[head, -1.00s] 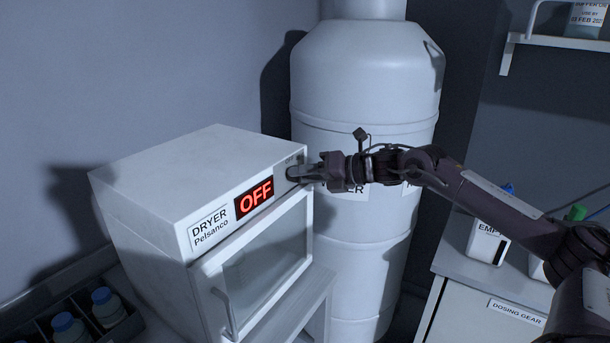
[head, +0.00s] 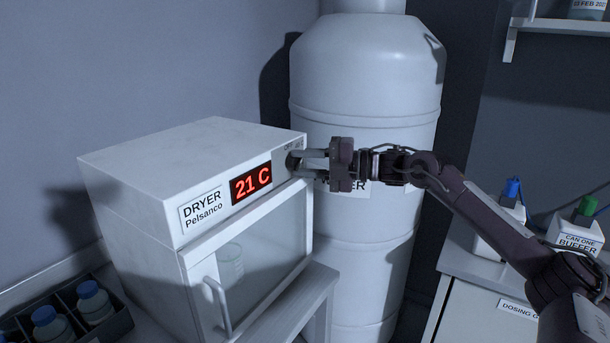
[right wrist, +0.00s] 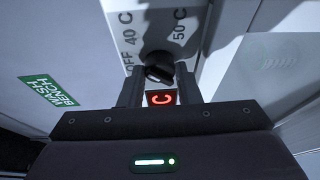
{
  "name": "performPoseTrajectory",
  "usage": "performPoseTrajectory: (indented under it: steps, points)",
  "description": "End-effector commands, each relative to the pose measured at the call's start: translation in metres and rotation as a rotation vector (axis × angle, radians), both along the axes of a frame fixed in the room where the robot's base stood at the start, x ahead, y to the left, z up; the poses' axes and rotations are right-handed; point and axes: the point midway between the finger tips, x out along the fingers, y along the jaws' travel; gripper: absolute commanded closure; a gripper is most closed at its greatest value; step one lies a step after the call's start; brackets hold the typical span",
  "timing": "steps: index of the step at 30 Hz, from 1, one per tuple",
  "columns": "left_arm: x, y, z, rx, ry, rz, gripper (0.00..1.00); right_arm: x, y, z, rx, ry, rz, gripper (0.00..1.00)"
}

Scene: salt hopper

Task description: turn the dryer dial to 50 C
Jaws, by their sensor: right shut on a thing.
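The white dryer (head: 150,170) stands at the left in the head view, and its red display (head: 251,184) reads 21 C. The black dial (right wrist: 157,66) shows in the right wrist view, with the marks OFF, 40 C and 50 C around it. My right gripper (head: 297,161) is at the front panel's upper right corner, its fingers around the dial and shut on it. In the right wrist view the fingers (right wrist: 158,80) lie on both sides of the dial. I cannot tell which mark the dial points to. My left gripper is out of view.
The dryer's glass door (head: 262,248) is closed, with a beaker (head: 231,262) behind it. A large white hopper (head: 365,90) stands behind my right gripper. Capped bottles (head: 93,300) sit in a dark crate at lower left. A bottle labelled BUFFER (head: 575,240) stands on the right cabinet.

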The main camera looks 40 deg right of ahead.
Motion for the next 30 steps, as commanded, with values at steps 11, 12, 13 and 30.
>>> performPoseTrajectory:
  steps: [11,12,13,30]
  points:
    - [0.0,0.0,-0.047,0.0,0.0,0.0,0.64,0.0,0.0,-0.01,0.333,0.138,0.0,0.93]
    - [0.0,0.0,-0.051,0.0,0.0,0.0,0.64,0.0,0.0,-0.01,0.367,0.153,-0.001,0.93]
    - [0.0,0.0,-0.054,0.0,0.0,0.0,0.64,0.0,0.0,-0.01,0.394,0.163,0.001,0.93]
    - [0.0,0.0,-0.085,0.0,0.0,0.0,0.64,-0.001,0.002,-0.009,0.822,0.342,0.001,0.93]
